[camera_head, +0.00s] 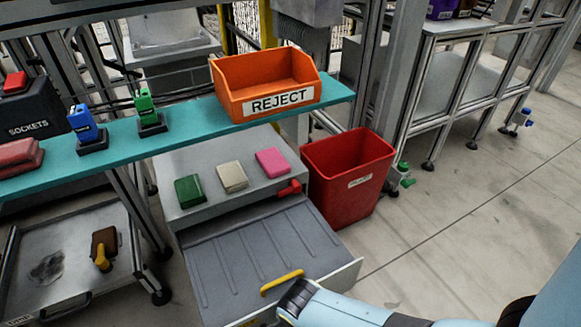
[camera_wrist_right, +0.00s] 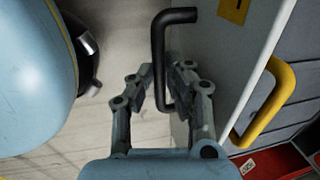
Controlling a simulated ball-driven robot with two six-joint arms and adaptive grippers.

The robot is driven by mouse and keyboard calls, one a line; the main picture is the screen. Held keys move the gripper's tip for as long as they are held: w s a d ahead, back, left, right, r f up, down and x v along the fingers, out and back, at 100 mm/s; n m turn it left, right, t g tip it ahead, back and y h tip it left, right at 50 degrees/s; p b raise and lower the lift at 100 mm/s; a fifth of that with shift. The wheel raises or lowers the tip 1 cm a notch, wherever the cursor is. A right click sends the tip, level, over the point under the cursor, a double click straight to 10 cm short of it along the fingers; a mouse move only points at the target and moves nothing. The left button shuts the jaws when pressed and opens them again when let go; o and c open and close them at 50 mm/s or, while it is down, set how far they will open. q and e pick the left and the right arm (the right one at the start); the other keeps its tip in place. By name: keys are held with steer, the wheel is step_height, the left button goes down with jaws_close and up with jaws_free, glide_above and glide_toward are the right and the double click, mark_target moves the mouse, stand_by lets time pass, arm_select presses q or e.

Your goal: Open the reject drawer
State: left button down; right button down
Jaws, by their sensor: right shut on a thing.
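The drawer (camera_head: 255,245) stands pulled out from under a grey cabinet top, with its grey ribbed inside showing and empty apart from a yellow handle (camera_head: 282,282) near its front. My right arm comes in from the lower right, and its gripper is mostly hidden in the head view behind the arm and drawer front. In the right wrist view my right gripper (camera_wrist_right: 168,85) is shut on a black bar handle (camera_wrist_right: 159,45) of the pale front panel (camera_wrist_right: 228,60). The yellow handle (camera_wrist_right: 268,105) shows beyond that panel. My left gripper is not in view.
An orange bin marked REJECT (camera_head: 263,85) stands on the teal shelf (camera_head: 185,137). Green, cream and pink blocks (camera_head: 232,177) lie on the cabinet top (camera_head: 187,166). A red bin (camera_head: 345,180) stands right of the drawer.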

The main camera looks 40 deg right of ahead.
steer(key=c, duration=1.6)
jaws_free()
steer(key=shift+s+f, duration=0.1)
step_height(320, 180, up, 7)
steer(key=s, duration=0.1)
steer(key=shift+a+r, duration=0.2)
steer(key=shift+a, duration=0.05)
steer(key=shift+s, duration=0.1)
